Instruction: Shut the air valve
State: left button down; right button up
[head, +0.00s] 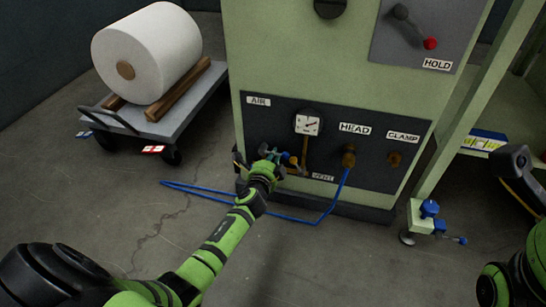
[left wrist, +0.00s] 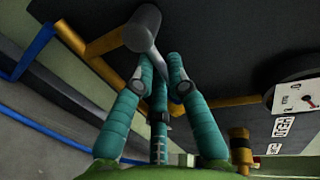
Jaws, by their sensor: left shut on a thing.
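The air valve is at the lower left of the dark panel, below the AIR label (head: 258,101). In the left wrist view its grey lever (left wrist: 143,33) hangs from a round hub on a yellow-brown pipe. My left gripper (head: 273,156) reaches the valve from the front left. Its teal fingers (left wrist: 162,75) are closed around the lever's free end. In the head view the gripper hides most of the valve. My right arm shows only in part at the right edge; its gripper is not in view.
A blue hose (head: 300,218) loops across the floor. A cart (head: 190,110) with a white roll (head: 148,50) stands left. Open floor lies in front.

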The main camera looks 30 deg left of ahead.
dwell(0.4)
pick_arm(q)
jog(key=c, duration=1.5)
grip_release()
jog(key=v, duration=1.2)
